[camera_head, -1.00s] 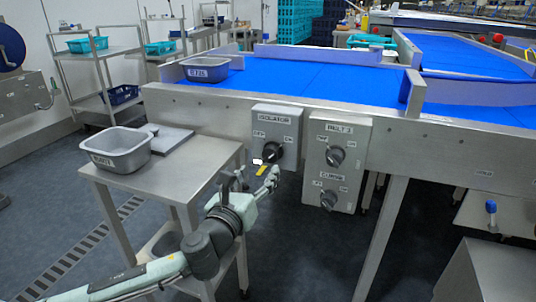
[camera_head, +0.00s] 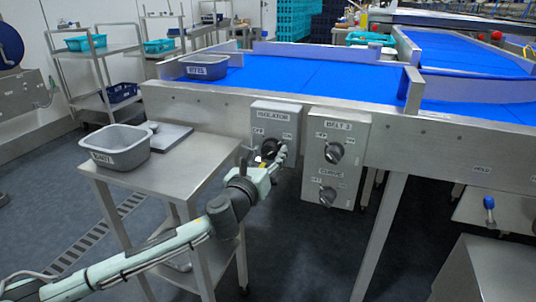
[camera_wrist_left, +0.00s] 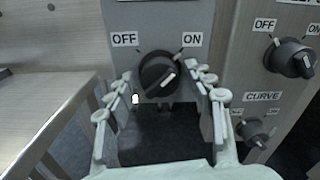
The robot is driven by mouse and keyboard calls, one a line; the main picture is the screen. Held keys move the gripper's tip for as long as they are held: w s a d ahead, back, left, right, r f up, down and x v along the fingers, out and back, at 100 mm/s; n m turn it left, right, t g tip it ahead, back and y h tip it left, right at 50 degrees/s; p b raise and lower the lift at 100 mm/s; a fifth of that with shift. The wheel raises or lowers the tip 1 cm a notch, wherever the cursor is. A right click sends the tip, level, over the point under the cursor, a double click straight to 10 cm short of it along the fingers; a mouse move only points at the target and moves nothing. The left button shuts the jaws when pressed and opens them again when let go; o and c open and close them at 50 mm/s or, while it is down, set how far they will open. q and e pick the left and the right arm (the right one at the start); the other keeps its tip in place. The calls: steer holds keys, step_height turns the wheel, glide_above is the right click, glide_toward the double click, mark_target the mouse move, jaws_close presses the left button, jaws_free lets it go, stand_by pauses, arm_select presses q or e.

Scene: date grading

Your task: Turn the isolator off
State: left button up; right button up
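The isolator box (camera_head: 290,118) is a grey box on the front of the conveyor frame. Its black rotary knob (camera_wrist_left: 158,74) sits between the OFF and ON labels in the left wrist view. The knob's light bar slants toward the upper right, on the ON side. My left gripper (camera_head: 268,158) is at the front of this box and partly covers the knob in the head view. In the wrist view its two fingers are spread, one on each side of the knob, with nothing held. Whether they touch the knob is unclear. My right gripper is not in view.
A steel table (camera_head: 190,165) with a grey tub (camera_head: 117,150) stands to the left. A blue conveyor belt (camera_head: 310,80) runs above.

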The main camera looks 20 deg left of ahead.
arm_select(q)
steer(key=c, duration=0.9)
